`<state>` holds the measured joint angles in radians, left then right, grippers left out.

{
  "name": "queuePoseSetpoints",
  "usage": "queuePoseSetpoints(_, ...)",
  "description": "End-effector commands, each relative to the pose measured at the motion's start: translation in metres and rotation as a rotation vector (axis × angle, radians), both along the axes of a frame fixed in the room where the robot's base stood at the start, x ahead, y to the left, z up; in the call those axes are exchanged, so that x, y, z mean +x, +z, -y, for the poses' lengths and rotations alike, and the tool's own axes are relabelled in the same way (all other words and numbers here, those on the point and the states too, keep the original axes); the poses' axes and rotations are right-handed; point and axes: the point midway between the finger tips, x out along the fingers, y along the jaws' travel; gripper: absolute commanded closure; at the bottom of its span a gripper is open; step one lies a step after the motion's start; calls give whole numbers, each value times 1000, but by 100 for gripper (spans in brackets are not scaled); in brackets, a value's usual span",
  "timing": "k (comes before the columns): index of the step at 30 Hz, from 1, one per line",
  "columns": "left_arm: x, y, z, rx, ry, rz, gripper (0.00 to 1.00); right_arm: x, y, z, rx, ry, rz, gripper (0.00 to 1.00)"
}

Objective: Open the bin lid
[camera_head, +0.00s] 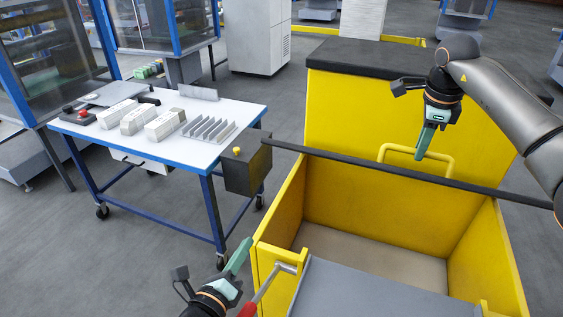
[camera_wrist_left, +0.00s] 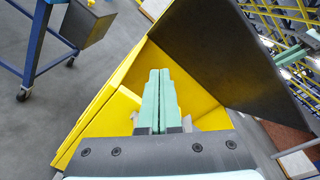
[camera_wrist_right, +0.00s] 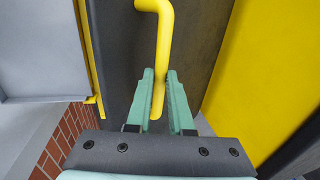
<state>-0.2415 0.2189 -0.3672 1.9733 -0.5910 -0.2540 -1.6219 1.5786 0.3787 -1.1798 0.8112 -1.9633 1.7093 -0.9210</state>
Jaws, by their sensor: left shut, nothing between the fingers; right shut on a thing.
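The yellow bin (camera_head: 278,225) stands in front of me, and its floor shows. Its dark lid (camera_head: 400,177) is raised and looks like a thin bar, nearly edge-on, across the bin. In the left wrist view the lid (camera_wrist_left: 205,45) is a broad dark panel. The yellow handle (camera_head: 393,149) rises behind the lid's edge. My right gripper (camera_head: 430,152) comes from above and is shut on the handle, which shows between its fingers in the right wrist view (camera_wrist_right: 160,60). My left gripper (camera_head: 240,250) is shut and empty beside the bin's near left corner.
A white table (camera_head: 90,127) with blue legs at the left bears white packs (camera_head: 165,124) and a grey rack. A dark box (camera_head: 247,170) hangs at its right end. A red lever (camera_head: 262,292) and grey panel (camera_head: 370,290) are at the bin's near side. Floor left is free.

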Motion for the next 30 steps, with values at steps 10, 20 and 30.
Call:
queuePoseSetpoints(10, 18, 76, 30, 635, -5, 386, 100, 3, -6, 5, -9, -10, 6, 100)
queuePoseSetpoints(20, 36, 89, 39, 733, 4, 442, 100, 2, -6, 6, -9, -11, 6, 100)
queuePoseSetpoints(30, 97, 98, 56, 729, 5, 437, 100, 3, -6, 5, -9, -10, 6, 100)
